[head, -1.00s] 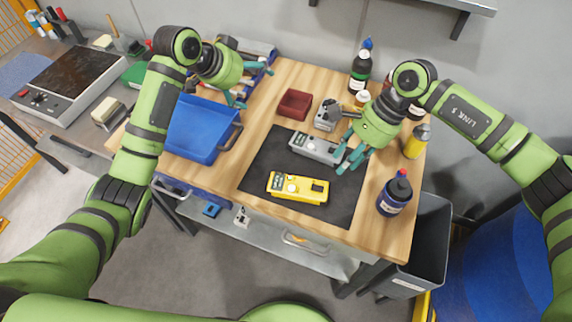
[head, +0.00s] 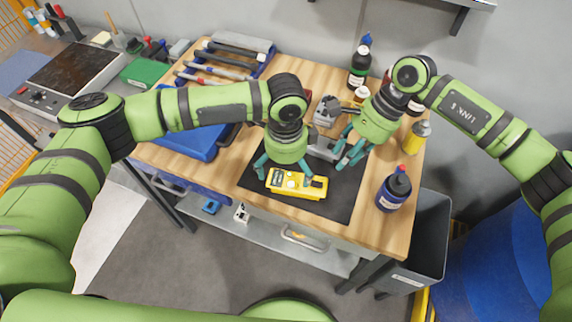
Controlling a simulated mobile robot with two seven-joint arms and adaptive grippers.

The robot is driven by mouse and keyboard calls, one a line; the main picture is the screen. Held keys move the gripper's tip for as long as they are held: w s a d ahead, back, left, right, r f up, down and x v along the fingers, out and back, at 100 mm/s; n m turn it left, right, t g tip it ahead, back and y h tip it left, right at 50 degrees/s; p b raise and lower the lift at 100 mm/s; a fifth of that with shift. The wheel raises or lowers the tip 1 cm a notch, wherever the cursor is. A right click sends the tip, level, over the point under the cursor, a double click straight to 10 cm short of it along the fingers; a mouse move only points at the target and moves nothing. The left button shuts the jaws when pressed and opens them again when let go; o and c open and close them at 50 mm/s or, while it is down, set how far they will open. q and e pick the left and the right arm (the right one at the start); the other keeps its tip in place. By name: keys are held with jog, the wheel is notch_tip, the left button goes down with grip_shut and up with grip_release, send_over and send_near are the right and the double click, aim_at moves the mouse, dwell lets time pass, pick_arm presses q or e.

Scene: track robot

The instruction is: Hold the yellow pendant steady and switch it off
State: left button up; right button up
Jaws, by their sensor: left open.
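The yellow pendant (head: 312,191) lies flat on the dark mat (head: 342,205) near the table's front edge. My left gripper (head: 284,174) is open over it, pointing down, with one finger at its left end and the other near its middle. From this view I cannot tell whether the fingers touch it. My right gripper (head: 347,165) is behind and to the right of the pendant, apart from it. Its fingers point down and left; how far they are open is unclear. A grey pendant (head: 322,148) behind the yellow one is partly hidden by both grippers.
A dark blue bottle (head: 393,191) stands right of the mat. A yellow can (head: 416,138) and a dark bottle (head: 359,68) stand further back. A blue bin (head: 190,143) is on the left, partly behind my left arm. The mat's front right is clear.

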aim_at(286, 184)
pick_arm(q)
jog(key=shift+f, duration=3.55)
